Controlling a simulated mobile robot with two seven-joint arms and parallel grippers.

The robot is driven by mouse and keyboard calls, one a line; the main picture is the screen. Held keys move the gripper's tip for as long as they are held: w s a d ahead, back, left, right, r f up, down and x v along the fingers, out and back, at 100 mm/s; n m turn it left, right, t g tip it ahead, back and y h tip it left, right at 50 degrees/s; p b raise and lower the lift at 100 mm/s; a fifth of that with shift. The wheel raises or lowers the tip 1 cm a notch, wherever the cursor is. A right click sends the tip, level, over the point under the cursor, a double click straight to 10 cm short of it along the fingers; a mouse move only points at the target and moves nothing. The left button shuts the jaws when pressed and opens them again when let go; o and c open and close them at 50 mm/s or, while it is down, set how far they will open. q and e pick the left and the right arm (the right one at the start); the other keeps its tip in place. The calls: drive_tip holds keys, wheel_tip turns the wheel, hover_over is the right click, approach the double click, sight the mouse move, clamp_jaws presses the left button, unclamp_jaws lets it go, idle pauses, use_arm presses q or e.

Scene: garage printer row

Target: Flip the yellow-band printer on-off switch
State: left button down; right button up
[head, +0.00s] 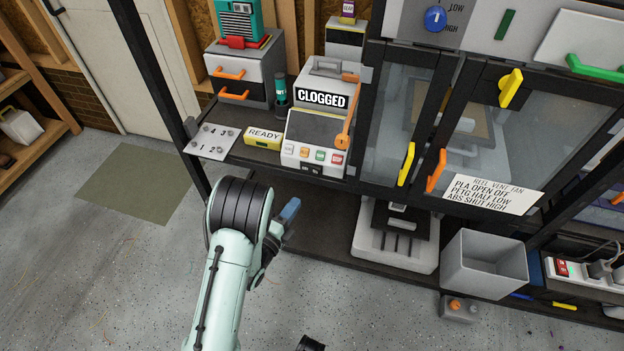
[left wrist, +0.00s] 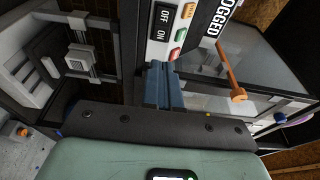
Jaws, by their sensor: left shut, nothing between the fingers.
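A grey printer (head: 312,130) with a CLOGGED sign (head: 322,98) stands on the rack shelf. Its front has a row of coloured buttons and a small OFF/ON plate (head: 311,169) low down. The plate also shows large in the left wrist view (left wrist: 163,22), at the top. My left gripper (head: 289,212), with blue fingers, is shut and empty, in front of and below the printer. In the left wrist view its fingers (left wrist: 163,85) point toward the plate, seemingly apart from it.
Glass-doored cabinets with yellow and orange handles are farther right. A grey bin (head: 484,262) sits low.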

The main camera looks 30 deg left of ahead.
sight(318, 173)
use_arm(q)
drive_tip(key=w, duration=1.1)
